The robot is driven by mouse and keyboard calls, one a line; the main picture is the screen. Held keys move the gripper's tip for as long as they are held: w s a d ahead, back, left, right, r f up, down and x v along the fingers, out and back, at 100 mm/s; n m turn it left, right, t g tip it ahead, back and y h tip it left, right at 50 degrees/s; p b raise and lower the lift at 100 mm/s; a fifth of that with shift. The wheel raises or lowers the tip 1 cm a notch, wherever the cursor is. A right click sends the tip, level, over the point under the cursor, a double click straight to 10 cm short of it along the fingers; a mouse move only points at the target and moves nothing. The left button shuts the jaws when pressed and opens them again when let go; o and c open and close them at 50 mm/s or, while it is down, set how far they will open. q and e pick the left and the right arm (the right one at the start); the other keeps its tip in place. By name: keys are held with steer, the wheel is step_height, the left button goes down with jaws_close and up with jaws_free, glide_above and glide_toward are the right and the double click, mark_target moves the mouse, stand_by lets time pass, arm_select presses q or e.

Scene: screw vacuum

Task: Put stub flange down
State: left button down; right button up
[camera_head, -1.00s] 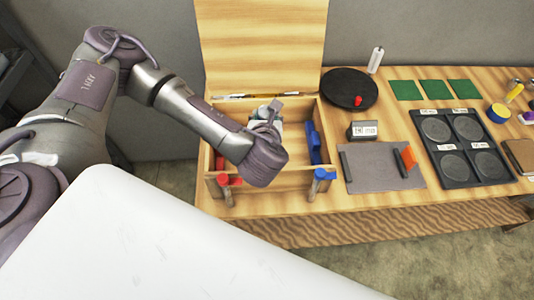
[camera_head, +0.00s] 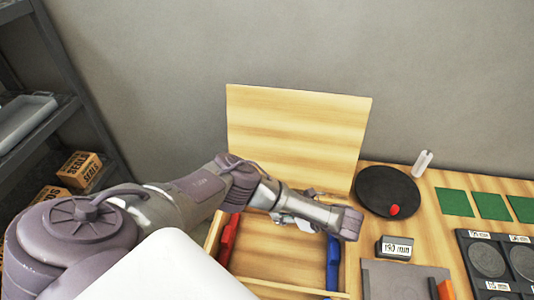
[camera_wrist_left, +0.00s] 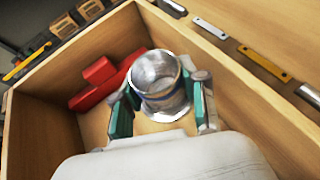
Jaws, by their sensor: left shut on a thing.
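The stub flange (camera_wrist_left: 157,78) is a shiny metal cylinder with a wider flat rim. In the left wrist view, my left gripper (camera_wrist_left: 160,92) is shut on it, with green-padded fingers on either side. The gripper holds it inside the open wooden box (camera_wrist_left: 228,78). I cannot tell whether the flange touches the box floor. In the head view, my left arm reaches over the box (camera_head: 285,265), and its gripper (camera_head: 285,216) is partly hidden behind the wrist. The flange cannot be made out there. My right gripper is not in view.
Red parts (camera_wrist_left: 98,82) lie in the box beside the flange. A blue part (camera_head: 333,262) is at the box's right side. The raised lid (camera_head: 295,135) stands behind. A black disc (camera_head: 388,190), a labelled block (camera_head: 395,248) and green squares (camera_head: 490,206) are to the right.

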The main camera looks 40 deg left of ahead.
mark_target(249, 250)
arm_select(q)
steer(key=s+a+f, duration=0.1)
steer(key=s, duration=0.2)
steer(key=s+a+f, duration=0.1)
steer(key=s+f, duration=0.1)
steer(key=s, duration=0.1)
steer(key=s+a+f, duration=0.1)
steer(key=s+f, duration=0.1)
steer(key=shift+s+a+f+b, duration=0.1)
steer(key=shift+s+a+b, duration=0.25)
steer(key=shift+s+b, duration=0.05)
steer(key=shift+s+a+f, duration=0.25)
steer(key=shift+s+f, duration=0.1)
steer(key=shift+s, duration=0.25)
steer(key=shift+s+a+f, duration=0.25)
steer(key=shift+s+f, duration=0.1)
steer(key=shift+s, duration=0.2)
step_height(249, 250, down, 2)
steer(key=shift+s+f+b, duration=0.1)
steer(key=shift+f+b, duration=0.05)
steer(key=shift+b, duration=0.55)
steer(key=shift+f, duration=0.8)
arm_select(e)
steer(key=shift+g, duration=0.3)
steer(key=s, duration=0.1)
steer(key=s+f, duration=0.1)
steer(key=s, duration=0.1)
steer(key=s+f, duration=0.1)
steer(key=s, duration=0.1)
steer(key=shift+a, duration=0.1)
